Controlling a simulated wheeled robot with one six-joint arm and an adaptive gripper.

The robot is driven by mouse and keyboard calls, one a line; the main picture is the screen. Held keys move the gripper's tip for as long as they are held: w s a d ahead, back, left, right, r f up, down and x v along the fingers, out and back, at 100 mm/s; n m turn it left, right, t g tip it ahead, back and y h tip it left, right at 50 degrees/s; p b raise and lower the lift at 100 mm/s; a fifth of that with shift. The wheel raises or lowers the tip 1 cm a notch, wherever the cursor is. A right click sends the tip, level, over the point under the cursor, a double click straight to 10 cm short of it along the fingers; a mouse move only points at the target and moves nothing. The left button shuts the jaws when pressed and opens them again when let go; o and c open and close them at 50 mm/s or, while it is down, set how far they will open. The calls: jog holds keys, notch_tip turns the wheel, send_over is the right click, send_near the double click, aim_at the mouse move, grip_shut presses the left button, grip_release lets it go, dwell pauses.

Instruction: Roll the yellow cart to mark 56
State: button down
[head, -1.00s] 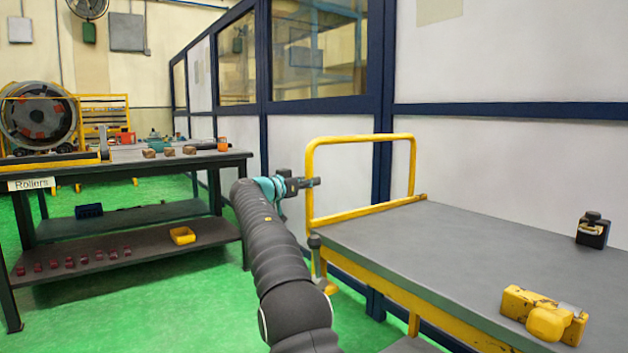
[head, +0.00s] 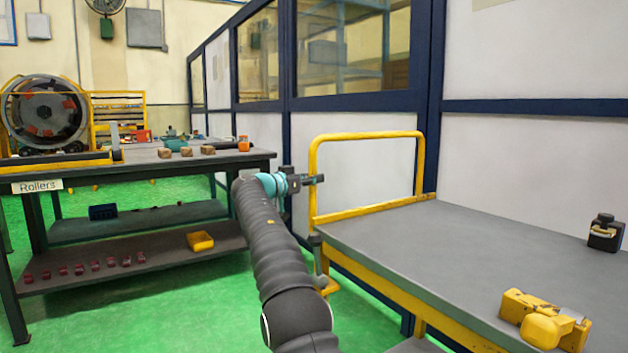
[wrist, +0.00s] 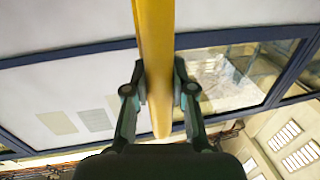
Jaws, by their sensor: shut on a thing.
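The yellow cart has a grey deck (head: 440,255) and a yellow push handle (head: 365,136) at its far left end. My gripper (head: 318,179) is at the handle's left upright. In the wrist view my gripper (wrist: 160,90) has a finger on each side of the yellow handle bar (wrist: 153,40) and is shut on it. A yellow tool (head: 543,318) and a small black device (head: 605,233) lie on the deck. No mark 56 shows in these views.
A dark workbench (head: 130,167) labelled "Rollers" stands at the left, with a yellow tray (head: 200,241) on its lower shelf. A blue-framed partition wall (head: 525,150) runs close behind the cart. Green floor (head: 190,300) is open between bench and cart.

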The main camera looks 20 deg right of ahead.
jog(key=c, duration=0.9)
grip_release()
jog(key=shift+c, duration=0.2)
jog(key=shift+a, duration=0.15)
jog(key=v, duration=1.1)
jog(key=shift+s+a, duration=0.15)
jog(key=shift+a, duration=0.2)
